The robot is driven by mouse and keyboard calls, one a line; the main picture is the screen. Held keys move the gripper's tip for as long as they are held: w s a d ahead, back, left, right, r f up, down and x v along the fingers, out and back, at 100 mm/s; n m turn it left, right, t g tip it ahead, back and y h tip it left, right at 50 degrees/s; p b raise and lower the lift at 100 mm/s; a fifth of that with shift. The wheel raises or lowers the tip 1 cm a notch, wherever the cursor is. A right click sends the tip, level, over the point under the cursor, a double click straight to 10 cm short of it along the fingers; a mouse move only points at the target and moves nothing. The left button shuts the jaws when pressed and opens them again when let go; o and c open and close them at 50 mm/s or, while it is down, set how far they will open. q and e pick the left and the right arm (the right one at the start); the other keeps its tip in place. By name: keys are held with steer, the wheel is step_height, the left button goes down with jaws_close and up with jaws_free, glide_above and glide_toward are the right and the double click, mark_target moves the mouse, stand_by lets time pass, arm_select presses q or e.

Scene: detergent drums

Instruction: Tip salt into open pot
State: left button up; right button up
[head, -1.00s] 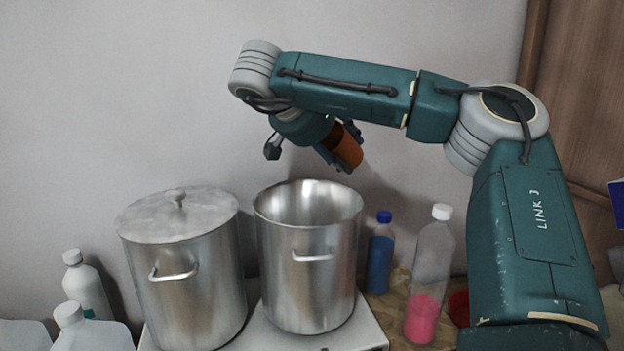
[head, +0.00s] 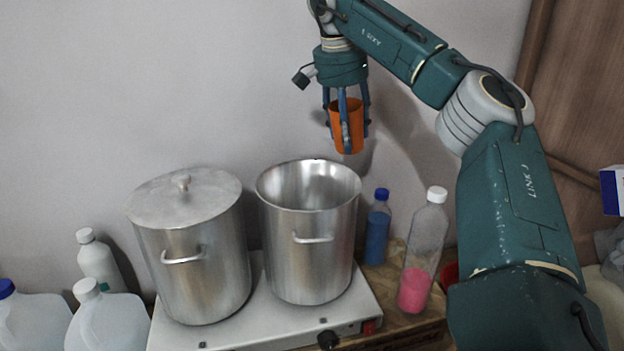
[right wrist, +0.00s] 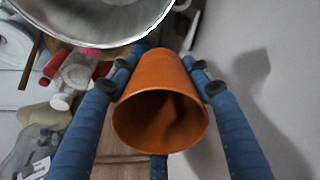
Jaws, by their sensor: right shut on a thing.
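My right gripper (head: 347,135) points straight down and is shut on an orange cup (head: 346,125). The cup hangs upright above and a little to the right of the open pot in the head view, apart from its rim. In the right wrist view the cup (right wrist: 160,108) shows its mouth toward the camera, with a shaded inside and no salt I can make out. The open steel pot (head: 309,250) stands on a white hotplate; its floor is hidden. Its rim also shows in the right wrist view (right wrist: 140,32). My left gripper is out of view.
A lidded steel pot (head: 195,275) stands left of the open one on the hotplate (head: 250,325). Right of them are a blue bottle (head: 377,235) and a clear bottle with pink contents (head: 415,290). White jugs (head: 110,320) stand at left. Wall lies behind.

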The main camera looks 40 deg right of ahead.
steer(key=shift+d+r+y, duration=0.2)
steer(key=shift+d+y, duration=0.05)
steer(key=shift+y, duration=0.15)
steer(key=shift+d+f+y, duration=0.3)
steer(key=shift+f+y, duration=0.1)
steer(key=shift+y, duration=0.5)
